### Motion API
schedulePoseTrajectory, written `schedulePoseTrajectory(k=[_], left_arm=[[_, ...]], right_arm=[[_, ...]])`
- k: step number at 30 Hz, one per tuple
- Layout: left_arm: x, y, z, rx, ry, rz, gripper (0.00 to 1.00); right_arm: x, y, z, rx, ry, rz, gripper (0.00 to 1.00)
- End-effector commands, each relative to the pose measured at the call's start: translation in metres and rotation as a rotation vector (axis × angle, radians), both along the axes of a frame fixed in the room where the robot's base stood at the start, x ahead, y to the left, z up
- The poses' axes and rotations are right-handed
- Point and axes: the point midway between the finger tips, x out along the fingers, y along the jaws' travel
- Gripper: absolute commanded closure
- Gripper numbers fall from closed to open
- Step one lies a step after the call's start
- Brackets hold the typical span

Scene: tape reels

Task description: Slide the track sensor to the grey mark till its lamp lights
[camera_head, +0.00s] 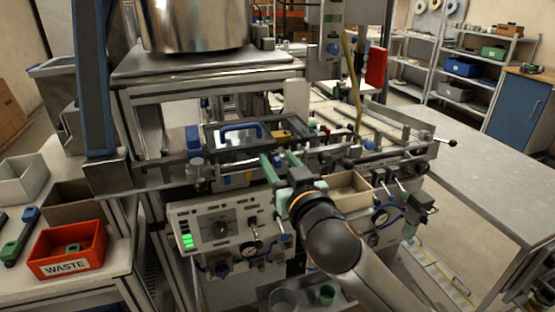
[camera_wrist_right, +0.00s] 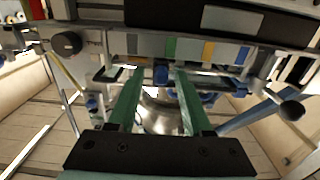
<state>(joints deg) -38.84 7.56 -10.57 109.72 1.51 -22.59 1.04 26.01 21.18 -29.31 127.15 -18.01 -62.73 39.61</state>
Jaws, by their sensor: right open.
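My right gripper (camera_head: 276,167) has two green fingers and reaches the front rail of the machine. In the right wrist view the fingers (camera_wrist_right: 158,76) are apart, with a gap between them. A strip of coloured marks runs along the rail, with a yellow mark (camera_wrist_right: 209,50) and a grey mark (camera_wrist_right: 226,53) right of the block. No lit lamp on the block can be made out. My left gripper is not in view.
A control panel (camera_head: 222,228) with green lights and a knob is below the rail. A beige tray (camera_head: 347,190) sits right of my gripper. A red WASTE bin (camera_head: 68,249) stands at the left. The grey table (camera_head: 470,175) at the right is bare.

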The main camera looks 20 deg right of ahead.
Motion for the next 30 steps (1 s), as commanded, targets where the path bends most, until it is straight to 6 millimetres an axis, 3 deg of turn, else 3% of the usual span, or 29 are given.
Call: schedulePoseTrajectory(k=[12, 25, 30], left_arm=[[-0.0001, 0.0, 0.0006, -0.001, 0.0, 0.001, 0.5], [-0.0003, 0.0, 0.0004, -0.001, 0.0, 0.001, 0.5], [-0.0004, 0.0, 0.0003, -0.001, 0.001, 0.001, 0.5]], right_arm=[[0.0086, 0.0005, -0.0004, 0.0, 0.0, 0.001, 0.5], [0.0083, 0.0005, -0.0005, 0.0, 0.0, 0.001, 0.97], [0.0083, 0.0005, -0.0005, 0.0, 0.0, 0.001, 1.0]])
